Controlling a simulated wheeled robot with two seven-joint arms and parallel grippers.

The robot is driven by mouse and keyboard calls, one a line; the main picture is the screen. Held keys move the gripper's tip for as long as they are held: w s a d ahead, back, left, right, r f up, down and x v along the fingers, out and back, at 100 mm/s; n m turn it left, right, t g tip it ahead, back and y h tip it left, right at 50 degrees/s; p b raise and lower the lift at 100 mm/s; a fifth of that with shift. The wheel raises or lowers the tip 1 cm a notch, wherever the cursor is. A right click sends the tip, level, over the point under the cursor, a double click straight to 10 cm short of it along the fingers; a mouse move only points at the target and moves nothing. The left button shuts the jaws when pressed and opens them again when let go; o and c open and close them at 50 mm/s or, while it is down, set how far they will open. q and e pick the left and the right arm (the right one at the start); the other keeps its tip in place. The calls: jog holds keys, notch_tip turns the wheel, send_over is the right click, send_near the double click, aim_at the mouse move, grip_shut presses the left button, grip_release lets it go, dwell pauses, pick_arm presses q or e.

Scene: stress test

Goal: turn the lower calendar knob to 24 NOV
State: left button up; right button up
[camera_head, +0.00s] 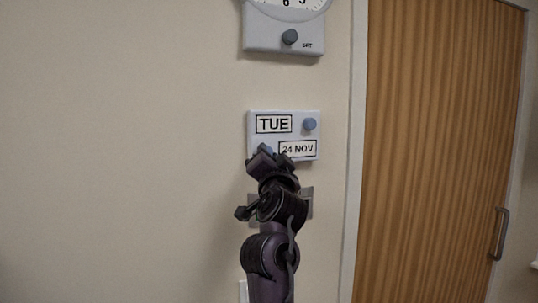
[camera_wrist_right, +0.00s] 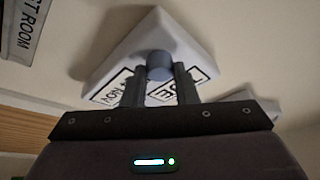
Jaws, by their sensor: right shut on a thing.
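The pale calendar (camera_head: 250,133) hangs on the wall in the head view, its windows reading TUE and 24 NOV. Its upper knob (camera_head: 310,124) is blue-grey and stands right of TUE. The lower knob is left of the 24 NOV window (camera_head: 298,149) and mostly hidden by my right gripper (camera_head: 262,152) in the head view. In the right wrist view the calendar appears turned around, and the lower knob (camera_wrist_right: 160,65) sits between the fingertips of my right gripper (camera_wrist_right: 160,75), which is shut on it. My left gripper is not in view.
A clock housing (camera_head: 265,38) with its own knob (camera_head: 290,37) is above the calendar. A wooden door (camera_head: 440,150) with a handle (camera_head: 502,235) is at the right. A grey plate (camera_head: 309,203) is partly behind my right arm. The wall at left is clear.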

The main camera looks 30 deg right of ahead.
dwell(0.5)
jog(key=o, duration=1)
jog(key=b+v, duration=0.3)
jog(key=v, duration=0.4)
jog(key=shift+s+a, duration=0.25)
jog(key=shift+s, duration=0.1)
